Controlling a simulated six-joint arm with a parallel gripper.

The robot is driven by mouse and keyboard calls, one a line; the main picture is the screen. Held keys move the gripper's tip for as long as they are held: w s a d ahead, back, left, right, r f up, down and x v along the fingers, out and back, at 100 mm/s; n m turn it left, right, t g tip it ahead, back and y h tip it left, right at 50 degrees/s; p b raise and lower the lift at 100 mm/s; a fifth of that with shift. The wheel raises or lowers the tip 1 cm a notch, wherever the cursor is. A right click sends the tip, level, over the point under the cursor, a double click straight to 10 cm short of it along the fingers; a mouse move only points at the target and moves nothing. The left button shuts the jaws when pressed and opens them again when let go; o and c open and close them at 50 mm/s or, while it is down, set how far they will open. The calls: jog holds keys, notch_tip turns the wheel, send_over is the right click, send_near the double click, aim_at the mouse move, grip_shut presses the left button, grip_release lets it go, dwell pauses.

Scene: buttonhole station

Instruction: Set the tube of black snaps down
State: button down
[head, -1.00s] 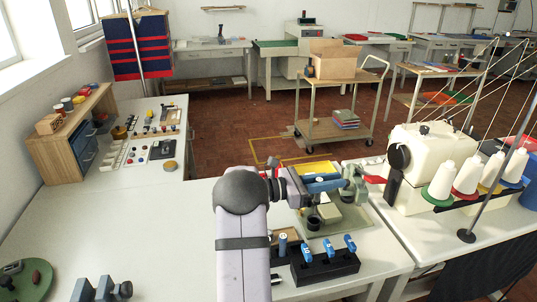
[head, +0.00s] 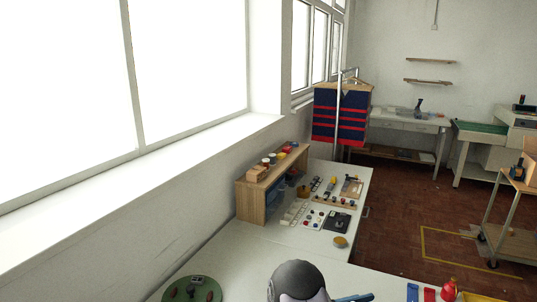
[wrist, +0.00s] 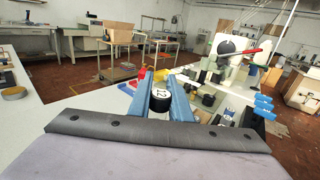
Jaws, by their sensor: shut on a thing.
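In the wrist view, my gripper (wrist: 160,82) has its two blue fingers closed on the sides of a dark tube (wrist: 160,104). The tube's round end is white and marked 12, and it faces the camera. What is inside the tube cannot be seen. The tube is held over the pale table; whether its far end touches anything is hidden.
The side table (head: 290,250) has bare room in front.

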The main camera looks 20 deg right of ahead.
jog(key=shift+a+r+n+t+y+p, duration=1.9)
jog(key=shift+a+n+t+p, duration=1.7)
jog(key=shift+a, duration=4.6)
jog(key=shift+a+r+n+t+y+p, duration=1.3)
jog(key=shift+a+r+n+t+p, duration=2.35)
jog(key=shift+a, duration=4.55)
notch_tip(320, 180, down, 10)
jog(key=s+d+t+y+b, duration=0.1)
jog(key=d+t+y+b, duration=0.1)
jog(key=b, duration=0.4)
jog(key=shift+r+m+t+y, duration=0.25)
jog(key=shift+m+t, duration=0.2)
jog(key=shift+t, duration=0.3)
jog(key=shift+f, duration=0.1)
